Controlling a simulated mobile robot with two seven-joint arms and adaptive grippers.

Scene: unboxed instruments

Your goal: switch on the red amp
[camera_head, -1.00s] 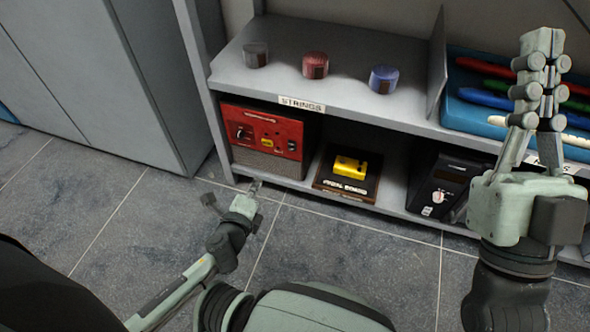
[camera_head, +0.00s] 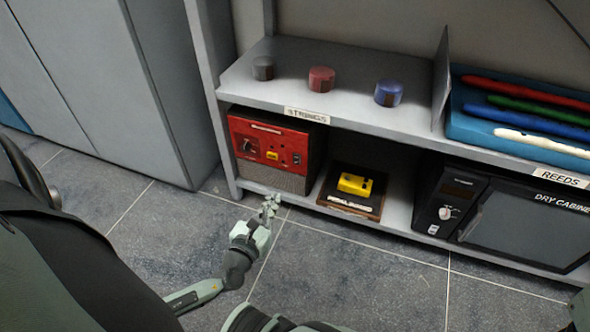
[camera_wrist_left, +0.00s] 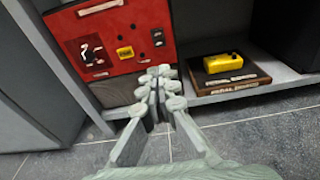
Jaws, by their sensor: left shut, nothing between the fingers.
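The red amp (camera_head: 270,150) stands at the left end of the lower shelf. Its red panel carries a dark knob or switch area at the left, a yellow part in the middle and a small dark switch (camera_head: 296,159) at the right. In the left wrist view the panel of the red amp (camera_wrist_left: 112,35) fills the upper left, with the dark switch (camera_wrist_left: 158,37) at its right side. My left gripper (camera_head: 271,200) is shut and empty, low in front of the amp. In the left wrist view its fingertips (camera_wrist_left: 158,82) appear just below the panel. Contact is not visible. My right gripper is out of view.
A yellow pedal (camera_head: 355,184) on a dark board sits right of the amp. A dry cabinet (camera_head: 520,225) stands farther right. Three small round containers, including a red one (camera_head: 321,79), and a blue tray (camera_head: 461,118) are on the upper shelf. A grey cabinet (camera_head: 165,90) stands left.

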